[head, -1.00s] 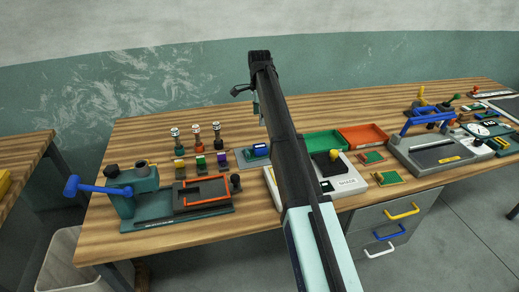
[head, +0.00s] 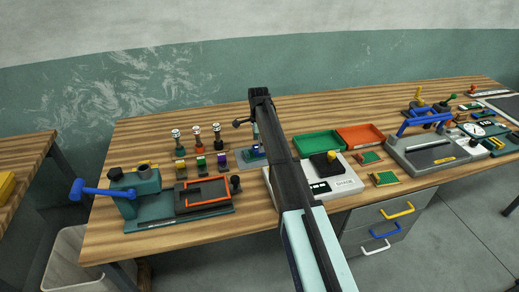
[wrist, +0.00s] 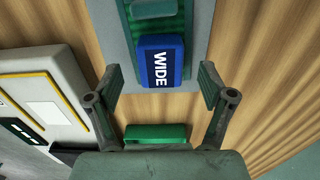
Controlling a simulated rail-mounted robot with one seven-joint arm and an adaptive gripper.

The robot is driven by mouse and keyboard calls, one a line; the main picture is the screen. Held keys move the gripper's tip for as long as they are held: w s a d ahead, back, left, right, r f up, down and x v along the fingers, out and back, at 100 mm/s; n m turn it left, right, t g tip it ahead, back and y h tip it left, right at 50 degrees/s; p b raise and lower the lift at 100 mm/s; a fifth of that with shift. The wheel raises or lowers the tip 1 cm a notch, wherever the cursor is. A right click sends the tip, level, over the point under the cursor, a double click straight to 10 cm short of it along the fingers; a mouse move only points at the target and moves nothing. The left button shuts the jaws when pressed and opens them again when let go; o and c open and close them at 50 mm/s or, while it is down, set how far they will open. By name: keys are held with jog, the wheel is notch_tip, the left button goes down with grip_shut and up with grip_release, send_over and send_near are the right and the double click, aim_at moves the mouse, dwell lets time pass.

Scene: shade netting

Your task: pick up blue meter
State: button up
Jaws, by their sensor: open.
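The blue meter is a small blue block with white "WIDE" lettering. It lies on a grey-blue plate and shows clearly in the wrist view (wrist: 158,62); in the head view (head: 256,151) my arm partly covers it. My gripper (wrist: 160,78) is open and empty, with its two fingers apart on the left and right of the meter in the wrist view. The meter lies between and slightly beyond the fingertips; no contact is visible. In the head view my gripper (head: 254,133) is above the plate.
A white device with a yellow knob (head: 331,158) stands right of my arm, with green (head: 317,143) and orange (head: 362,135) trays behind. Several stamps (head: 197,137) and small coloured blocks stand to the left. A teal press (head: 140,190) is at front left.

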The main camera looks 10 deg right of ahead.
jog(key=shift+f+p, duration=0.4)
jog(key=shift+f, duration=1.15)
jog(key=c, duration=1.5)
jog(key=shift+o, duration=0.2)
jog(key=shift+r, duration=0.1)
